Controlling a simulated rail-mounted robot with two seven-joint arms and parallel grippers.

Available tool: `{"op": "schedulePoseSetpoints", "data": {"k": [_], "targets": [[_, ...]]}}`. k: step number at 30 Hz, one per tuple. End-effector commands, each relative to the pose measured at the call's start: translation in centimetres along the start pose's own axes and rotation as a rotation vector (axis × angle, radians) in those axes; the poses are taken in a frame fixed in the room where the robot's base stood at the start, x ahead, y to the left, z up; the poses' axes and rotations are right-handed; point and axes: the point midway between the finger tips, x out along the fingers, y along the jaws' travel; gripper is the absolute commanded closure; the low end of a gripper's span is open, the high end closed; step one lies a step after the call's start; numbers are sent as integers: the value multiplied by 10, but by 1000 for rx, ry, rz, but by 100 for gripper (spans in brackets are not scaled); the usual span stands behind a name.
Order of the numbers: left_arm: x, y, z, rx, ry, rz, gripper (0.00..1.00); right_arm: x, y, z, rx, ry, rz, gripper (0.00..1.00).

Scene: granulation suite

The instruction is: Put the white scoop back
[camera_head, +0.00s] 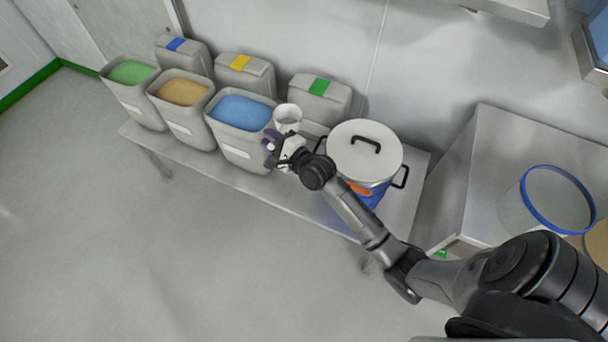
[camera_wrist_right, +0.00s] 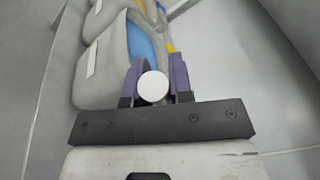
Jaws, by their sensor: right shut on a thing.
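My right gripper (camera_head: 275,146) is at the right edge of the bin of blue material (camera_head: 240,113), above the shelf. Its purple fingers (camera_wrist_right: 156,82) are shut on the white scoop, whose round white handle end (camera_wrist_right: 153,87) shows between them in the right wrist view. In the head view the scoop's cup (camera_head: 287,114) stands just beyond the gripper, between the blue bin and the lidded pot. What the scoop's underside touches is hidden. My left gripper is not in view.
Bins of green (camera_head: 131,72) and tan material (camera_head: 183,92) stand left of the blue one. Lidded containers (camera_head: 320,98) line the wall behind. A lidded pot (camera_head: 364,148) with black handles stands right, beside my forearm. A clear blue-rimmed vessel (camera_head: 553,200) is far right.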

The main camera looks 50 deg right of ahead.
Motion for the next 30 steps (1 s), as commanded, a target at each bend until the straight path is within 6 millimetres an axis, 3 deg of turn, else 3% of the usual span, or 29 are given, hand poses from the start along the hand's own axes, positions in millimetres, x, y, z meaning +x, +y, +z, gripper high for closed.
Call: {"op": "schedulePoseSetpoints", "data": {"k": [1, 3, 12, 18, 25, 30], "targets": [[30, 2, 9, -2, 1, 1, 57, 5, 32, -26, 1, 24, -9, 100], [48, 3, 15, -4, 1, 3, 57, 10, 55, -50, 0, 56, -26, 100], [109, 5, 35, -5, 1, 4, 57, 24, 129, -130, 1, 151, -75, 100], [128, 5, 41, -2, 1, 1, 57, 26, 153, -156, 1, 180, -91, 100], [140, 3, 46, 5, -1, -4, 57, 27, 170, -170, -1, 190, -96, 100], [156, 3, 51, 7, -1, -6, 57, 26, 194, -182, 0, 191, -95, 100]]}}
